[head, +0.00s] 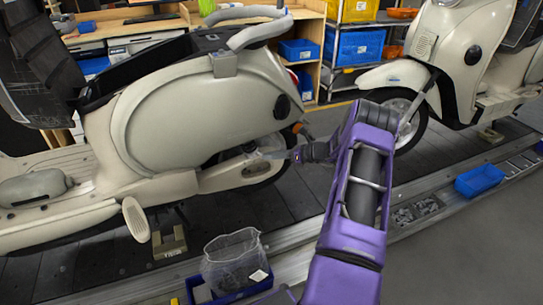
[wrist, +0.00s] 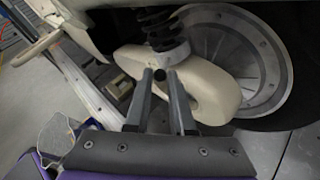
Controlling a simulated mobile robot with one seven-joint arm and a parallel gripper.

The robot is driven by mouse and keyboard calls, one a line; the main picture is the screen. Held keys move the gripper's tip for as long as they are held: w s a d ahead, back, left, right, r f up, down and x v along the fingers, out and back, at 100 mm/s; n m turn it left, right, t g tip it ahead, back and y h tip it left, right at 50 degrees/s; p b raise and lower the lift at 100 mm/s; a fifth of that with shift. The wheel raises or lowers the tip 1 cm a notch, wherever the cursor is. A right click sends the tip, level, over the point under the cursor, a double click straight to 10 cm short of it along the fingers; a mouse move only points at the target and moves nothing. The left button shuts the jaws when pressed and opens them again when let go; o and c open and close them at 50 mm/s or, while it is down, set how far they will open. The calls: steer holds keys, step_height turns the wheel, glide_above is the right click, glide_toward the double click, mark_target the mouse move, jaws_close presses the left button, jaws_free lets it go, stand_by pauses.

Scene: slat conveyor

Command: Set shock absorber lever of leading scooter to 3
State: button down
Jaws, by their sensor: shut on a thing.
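A cream scooter (head: 205,105) fills the left of the head view, its rear wheel by my gripper (head: 272,155). In the wrist view, a dark coil-spring shock absorber (wrist: 163,28) stands above a cream housing (wrist: 205,85). A small dark round end of the shock absorber lever (wrist: 160,75) shows at the shock's lower end, between the tips of my gripper (wrist: 162,76). The fingers are shut on it. The fingertips hide most of the lever, and I cannot read any setting marks. A second cream scooter (head: 460,40) stands at the right.
The scooters stand on a dark slat conveyor (head: 100,262). A blue bin with a clear bag (head: 235,262) is at its near edge, and another blue bin (head: 480,180) is at the right. Shelves with bins (head: 360,45) stand behind. The grey floor at lower right is clear.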

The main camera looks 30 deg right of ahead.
steer(key=c, duration=0.8)
jaws_free()
steer(key=p+v, duration=0.1)
steer(key=v, duration=1.6)
steer(key=shift+s+d+r, duration=0.15)
